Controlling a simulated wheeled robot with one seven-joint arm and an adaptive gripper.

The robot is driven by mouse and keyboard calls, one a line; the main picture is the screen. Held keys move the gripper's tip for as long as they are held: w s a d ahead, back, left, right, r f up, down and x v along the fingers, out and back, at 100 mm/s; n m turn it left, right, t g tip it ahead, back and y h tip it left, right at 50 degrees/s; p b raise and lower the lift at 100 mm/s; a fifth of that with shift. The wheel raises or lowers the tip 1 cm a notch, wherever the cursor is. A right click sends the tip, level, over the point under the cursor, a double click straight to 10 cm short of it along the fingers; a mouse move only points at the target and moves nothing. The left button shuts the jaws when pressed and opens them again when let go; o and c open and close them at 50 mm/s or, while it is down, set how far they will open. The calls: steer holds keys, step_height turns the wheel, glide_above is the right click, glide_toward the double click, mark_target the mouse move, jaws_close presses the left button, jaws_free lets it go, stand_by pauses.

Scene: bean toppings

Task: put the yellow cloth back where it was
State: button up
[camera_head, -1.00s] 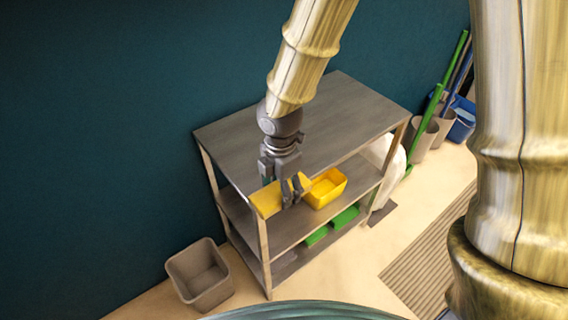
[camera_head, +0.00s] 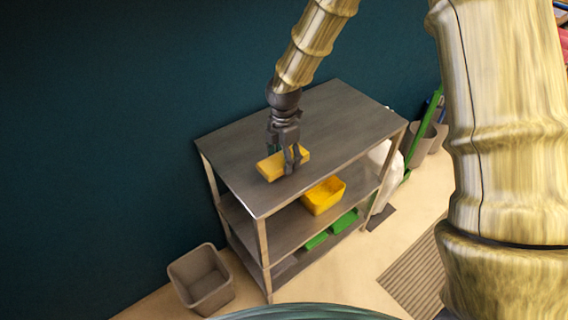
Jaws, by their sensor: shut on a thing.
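The yellow cloth (camera_head: 270,168) is a flat yellow block in the jaws of my gripper (camera_head: 292,166). My gripper points down and is shut on it. The cloth is over the left front part of the shelf unit's grey top (camera_head: 335,115). I cannot tell whether it touches the top or hangs just above it. A yellow open bin (camera_head: 324,196) stands on the middle shelf, below and to the right of the gripper.
Green items (camera_head: 343,220) lie on the bottom shelf. A grey-brown bin (camera_head: 201,279) stands on the floor at the left. Green and blue handles and bins (camera_head: 419,138) stand at the right, near a white bag (camera_head: 384,172). Most of the top is bare.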

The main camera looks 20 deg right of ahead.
mark_target(283, 166)
steer(key=shift+f+p, duration=0.45)
steer(key=shift+f, duration=1.25)
steer(key=shift+f, duration=0.1)
steer(key=o, duration=1)
steer(key=shift+c, duration=0.2)
step_height(283, 166, up, 12)
steer(key=shift+r+b, duration=0.1)
steer(key=shift+b, duration=0.85)
